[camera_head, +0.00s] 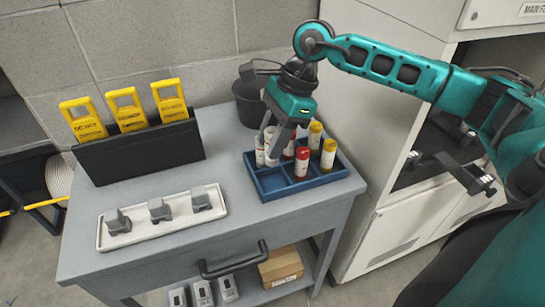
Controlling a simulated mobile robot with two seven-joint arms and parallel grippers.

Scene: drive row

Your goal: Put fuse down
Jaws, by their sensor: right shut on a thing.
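My right gripper (270,144) reaches down from above into the left part of a blue divided tray (318,185) on the grey cart. It is shut on a pale fuse (271,158), mostly hidden by the fingers; I cannot tell whether its bottom touches the tray. Another pale fuse (260,152) stands close by on the left. A red-topped fuse (302,162) and a yellow-topped fuse (328,154) stand upright in the tray, with another yellow-topped one (315,135) behind. A further red fuse (289,148) is partly hidden behind the gripper. My left gripper is out of view.
A black holder (140,153) with yellow tags (125,108) stands at the cart's back left. A white strip (165,229) with grey blocks lies in front. A dark bin (247,103) stands behind the tray. A pale open cabinet (375,230) is close on the right.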

